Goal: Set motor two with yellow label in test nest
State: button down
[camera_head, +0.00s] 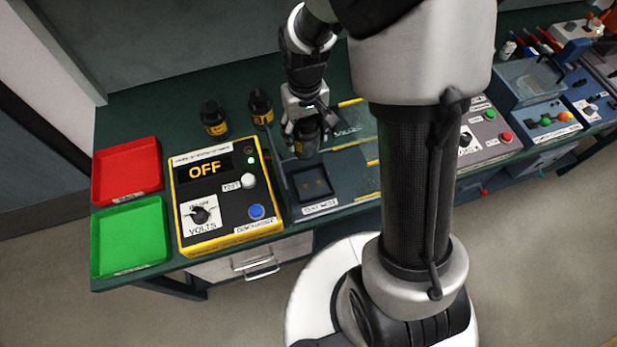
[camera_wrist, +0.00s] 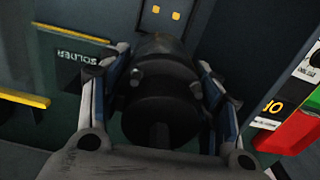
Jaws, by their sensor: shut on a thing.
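My gripper (camera_head: 303,119) is shut on a black motor (camera_head: 306,140) and holds it above the bench, just behind the test nest. The held motor fills the middle of the wrist view (camera_wrist: 160,95), between both fingers; a yellow label shows on it in the head view, its text too small to read. The test nest (camera_head: 313,183) is a dark square recess with two small orange contacts and a "TEST NEST" label in front. The contacts also show at the top of the wrist view. Two more black motors with yellow labels, a left one (camera_head: 213,118) and a right one (camera_head: 260,107), stand upright on the bench.
A yellow-edged tester (camera_head: 245,215) reading "OFF" stands left of the nest. A red tray (camera_head: 127,171) and a green tray (camera_head: 128,237) lie at the far left. Yellow-edged soldering area (camera_head: 350,130) is right of the gripper. My arm column hides part of the bench.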

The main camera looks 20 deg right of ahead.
aim_at(310, 126)
jog(key=shift+s+d+r+n, duration=0.2)
jog(key=shift+s+r+n, duration=0.25)
jog(key=shift+r+n, duration=0.15)
jog(key=n, duration=0.1)
jog(key=r+n+p, duration=0.1)
jog(key=n, duration=0.1)
jog(key=shift+a+r, duration=0.1)
jog(key=n, duration=0.1)
jog(key=s+r+n+p, duration=0.1)
jog(key=n, duration=0.1)
jog(key=shift+r, duration=0.25)
jog(key=n, duration=0.1)
jog(key=r+n, duration=0.1)
jog(key=n, duration=0.1)
jog(key=shift+s+r+p, duration=0.2)
jog(key=shift+p, duration=0.2)
notch_tip(310, 126, up, 4)
jog(key=s+n+p, duration=0.2)
jog(key=n+p, duration=0.1)
jog(key=n, duration=0.8)
jog(key=shift+n, duration=0.3)
notch_tip(310, 126, down, 20)
jog(key=b, duration=0.6)
jog(key=shift+s+r, duration=0.15)
jog(key=shift+f+b, duration=0.25)
jog(key=shift+b, duration=0.2)
jog(key=c, duration=0.5)
grip_release()
jog(key=shift+s, duration=0.1)
